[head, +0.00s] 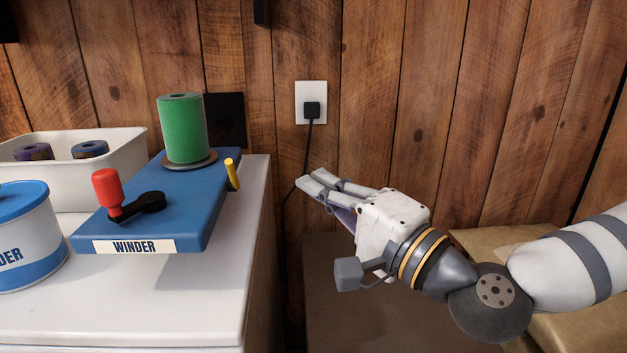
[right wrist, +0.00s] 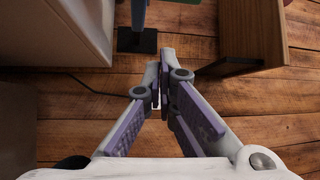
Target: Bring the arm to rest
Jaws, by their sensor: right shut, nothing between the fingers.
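My right gripper (head: 316,183) is in the head view, right of the white cabinet and in front of the wooden wall. Its arm comes in from the right. The fingers point left toward the cabinet's right side and appear apart from it. In the right wrist view the fingertips (right wrist: 159,84) are together with nothing held between them. My left gripper is not in view.
A white-topped cabinet (head: 150,300) bears a blue winder (head: 190,205) with a green spool (head: 183,130), a white bin (head: 110,150) and a tin (head: 25,240). A brown surface (head: 350,325) lies below my right arm. A cord hangs from the wall outlet (head: 310,90).

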